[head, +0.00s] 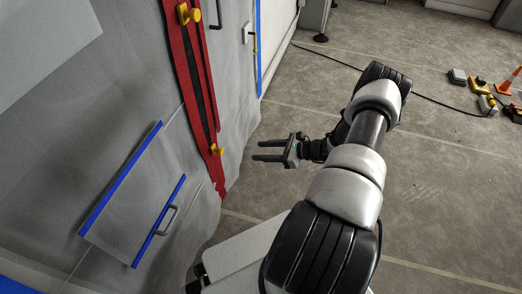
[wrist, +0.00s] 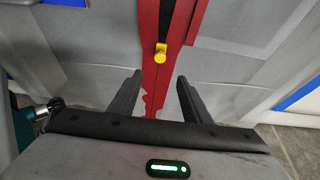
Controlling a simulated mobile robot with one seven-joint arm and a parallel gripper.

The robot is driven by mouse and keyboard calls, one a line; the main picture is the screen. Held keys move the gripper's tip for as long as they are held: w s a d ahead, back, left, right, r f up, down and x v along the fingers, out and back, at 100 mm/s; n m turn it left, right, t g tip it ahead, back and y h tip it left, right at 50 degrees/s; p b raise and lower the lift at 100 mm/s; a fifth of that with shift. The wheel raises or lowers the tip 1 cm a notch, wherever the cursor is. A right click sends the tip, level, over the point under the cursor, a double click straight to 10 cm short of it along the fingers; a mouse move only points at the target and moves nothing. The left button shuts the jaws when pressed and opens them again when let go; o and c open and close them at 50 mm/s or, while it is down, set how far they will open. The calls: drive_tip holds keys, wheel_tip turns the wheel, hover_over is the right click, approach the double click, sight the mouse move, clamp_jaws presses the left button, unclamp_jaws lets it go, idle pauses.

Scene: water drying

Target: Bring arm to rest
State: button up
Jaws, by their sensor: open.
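My gripper (head: 268,150) is in the middle of the head view, held above the floor at the end of my bent arm. Its two dark fingers point left, toward the grey panelled wall (head: 120,120). In the wrist view my gripper (wrist: 156,90) is open, with nothing between the fingers. A red strip (head: 196,88) with a dark centre runs down the wall. Its lower yellow knob (head: 216,150) is just left of the fingertips in the head view. In the wrist view the yellow knob (wrist: 160,53) lies beyond the gap between the fingers, apart from them.
A grey panel with blue edges and a handle (head: 168,219) is at lower left. Another handle (head: 255,42) is near the wall's blue edge. A cable (head: 440,105) crosses the floor. An orange cone (head: 508,82) and small items stand far right. The floor (head: 440,190) right of my arm is clear.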

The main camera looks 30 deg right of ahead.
drive_tip(key=s+a+r+n+g+h, duration=0.1)
drive_tip(key=a+r+n+g, duration=0.3)
drive_tip(key=r, duration=0.6)
drive_tip(key=s+a+r+n+g, duration=0.1)
drive_tip(key=a+r+n, duration=0.4)
drive_tip(key=r, duration=0.4)
drive_tip(key=s+a+r+n+g+h, duration=0.1)
drive_tip(key=a+r+n+g, duration=0.3)
drive_tip(key=r, duration=0.6)
drive_tip(key=s+a+r+n+t+h, duration=0.2)
drive_tip(key=s+r+n+t+h, duration=0.15)
drive_tip(key=s+r+n, duration=0.5)
drive_tip(key=s+a+r+n+t+h, duration=0.2)
drive_tip(key=s+r+n+h, duration=0.3)
drive_tip(key=s+r, duration=0.5)
wheel_tip(320, 180, up, 23)
drive_tip(key=y+p, duration=0.1)
drive_tip(key=p, duration=2.3)
drive_tip(key=shift+s+r, duration=0.15)
drive_tip(key=shift+s, duration=0.1)
drive_tip(key=shift+d+n, duration=0.1)
drive_tip(key=shift+n, duration=0.15)
